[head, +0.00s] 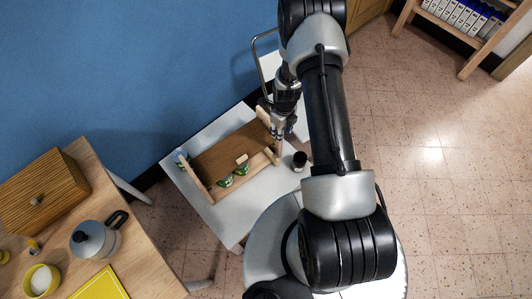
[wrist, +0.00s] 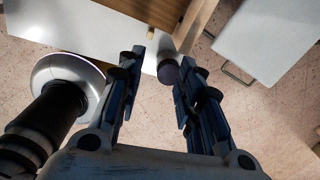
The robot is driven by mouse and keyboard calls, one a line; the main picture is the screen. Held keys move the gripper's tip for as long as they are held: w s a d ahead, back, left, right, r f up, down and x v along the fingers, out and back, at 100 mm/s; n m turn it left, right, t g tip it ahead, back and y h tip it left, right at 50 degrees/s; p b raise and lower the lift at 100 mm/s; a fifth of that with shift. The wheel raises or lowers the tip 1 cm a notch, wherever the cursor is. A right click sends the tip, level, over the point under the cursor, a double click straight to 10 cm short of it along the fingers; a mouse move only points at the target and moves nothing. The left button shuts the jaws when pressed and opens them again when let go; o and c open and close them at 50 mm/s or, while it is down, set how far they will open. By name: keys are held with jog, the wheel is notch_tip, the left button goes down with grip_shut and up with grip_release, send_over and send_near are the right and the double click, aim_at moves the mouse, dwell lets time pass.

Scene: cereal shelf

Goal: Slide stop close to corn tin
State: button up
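A wooden rack (head: 232,150) with a brown panel and pale side boards lies on a white table. Two green tins (head: 226,181) (head: 241,169) stand side by side along its front edge. Their labels are too small to read, so I cannot tell which is corn. A small pale wooden block (head: 242,159), possibly the stop, is beside the right tin. My gripper (head: 277,132) is over the rack's right end. In the wrist view my gripper (wrist: 160,62) is open, with nothing visibly held. A dark cylinder (wrist: 168,72) shows beyond and between its fingertips.
A dark round jar (head: 299,161) stands on the white table (head: 215,225), right of the rack.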

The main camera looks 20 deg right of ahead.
jog(key=m, duration=0.2)
send_over(278, 160)
notch_tip(278, 160, down, 5)
notch_tip(278, 160, down, 17)
jog(key=b, duration=0.4)
jog(key=shift+b, duration=0.4)
jog(key=shift+c, duration=0.3)
grip_shut()
